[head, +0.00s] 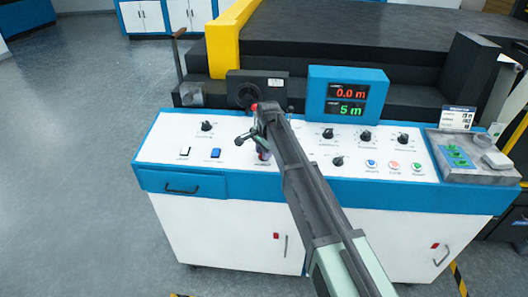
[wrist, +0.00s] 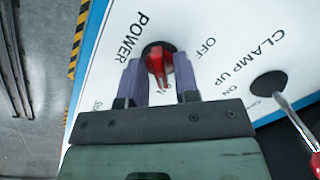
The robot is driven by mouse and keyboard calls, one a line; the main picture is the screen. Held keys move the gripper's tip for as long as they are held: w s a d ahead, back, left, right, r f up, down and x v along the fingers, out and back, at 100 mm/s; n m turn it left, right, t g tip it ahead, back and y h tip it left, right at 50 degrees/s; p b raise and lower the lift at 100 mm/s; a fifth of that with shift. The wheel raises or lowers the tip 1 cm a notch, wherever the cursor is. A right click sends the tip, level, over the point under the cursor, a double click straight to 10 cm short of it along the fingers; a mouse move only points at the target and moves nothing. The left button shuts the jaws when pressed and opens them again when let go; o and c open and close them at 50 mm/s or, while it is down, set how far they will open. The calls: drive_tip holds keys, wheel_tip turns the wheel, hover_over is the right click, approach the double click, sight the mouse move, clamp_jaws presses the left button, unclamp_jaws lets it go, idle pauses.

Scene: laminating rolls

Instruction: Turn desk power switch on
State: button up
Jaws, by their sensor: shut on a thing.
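The desk power switch (wrist: 158,60) is a red knob on a round black base, next to the word POWER on the white panel in the wrist view. OFF is printed to its right; the lettering near the fingers is partly hidden. My gripper (wrist: 161,80) has its two purple fingers on either side of the red knob and is shut on it. The knob's exact setting is hard to read.
A clamp switch with a metal lever (wrist: 298,125) stands close to the right of my gripper in the wrist view. In the head view, several black knobs (head: 328,133) and coloured buttons are to the right. A blue display box (head: 317,97) reads 0.0 m and 5 m.

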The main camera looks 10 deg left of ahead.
drive_tip(key=o, duration=0.6)
drive_tip(key=r+p, duration=0.7)
drive_tip(key=s+d+r+p, duration=0.1)
drive_tip(key=r+p, duration=0.2)
drive_tip(key=shift+r+p, duration=0.4)
drive_tip(key=shift+f, duration=0.1)
